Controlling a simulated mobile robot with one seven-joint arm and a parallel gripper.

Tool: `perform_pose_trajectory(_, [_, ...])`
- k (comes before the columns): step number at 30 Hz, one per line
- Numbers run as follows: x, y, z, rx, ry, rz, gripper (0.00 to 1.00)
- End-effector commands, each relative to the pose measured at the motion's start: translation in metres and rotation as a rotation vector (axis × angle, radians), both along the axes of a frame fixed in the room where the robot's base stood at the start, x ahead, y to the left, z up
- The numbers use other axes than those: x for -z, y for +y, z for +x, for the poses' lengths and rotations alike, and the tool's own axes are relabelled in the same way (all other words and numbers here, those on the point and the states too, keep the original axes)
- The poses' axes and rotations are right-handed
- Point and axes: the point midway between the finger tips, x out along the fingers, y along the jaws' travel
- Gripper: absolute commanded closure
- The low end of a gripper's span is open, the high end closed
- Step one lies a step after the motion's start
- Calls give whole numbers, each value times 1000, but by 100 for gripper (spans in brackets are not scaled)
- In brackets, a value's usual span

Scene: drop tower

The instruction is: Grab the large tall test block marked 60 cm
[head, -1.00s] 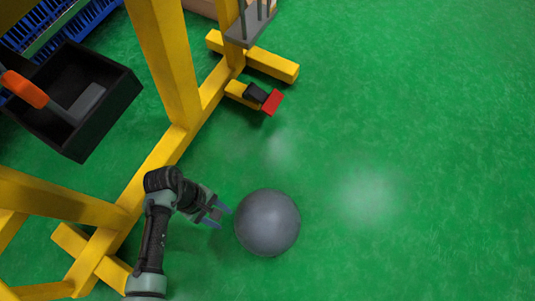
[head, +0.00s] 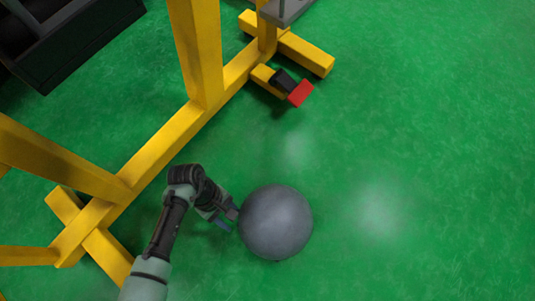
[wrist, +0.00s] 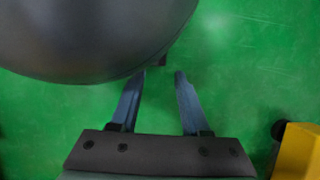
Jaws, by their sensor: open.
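No tall block and no 60 cm mark can be made out in these views. A large dark grey ball (head: 275,222) shows low in the middle of the head view, and its underside fills the upper left of the wrist view (wrist: 80,35). A small dark edge (wrist: 163,59) peeks out below the ball there; I cannot tell what it belongs to. My gripper (head: 230,220) is open, just left of the ball in the head view. In the wrist view its two blue-grey fingers (wrist: 160,80) stand apart with only green floor between them. I cannot tell whether they touch the ball.
A yellow frame (head: 160,152) runs diagonally left of my arm, with uprights and feet on the floor. A red block (head: 300,93) with a black part sits by its far foot. A black bin (head: 75,45) is top left. Green floor on the right is clear.

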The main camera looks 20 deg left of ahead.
Motion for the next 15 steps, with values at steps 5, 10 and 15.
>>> perform_pose_trajectory(5, [30, -9, -4, -1, 1, -1, 54])
perform_pose_trajectory(10, [42, -15, -6, 0, 1, 0, 54])
perform_pose_trajectory(15, [40, -15, -6, 0, 0, 0, 54])
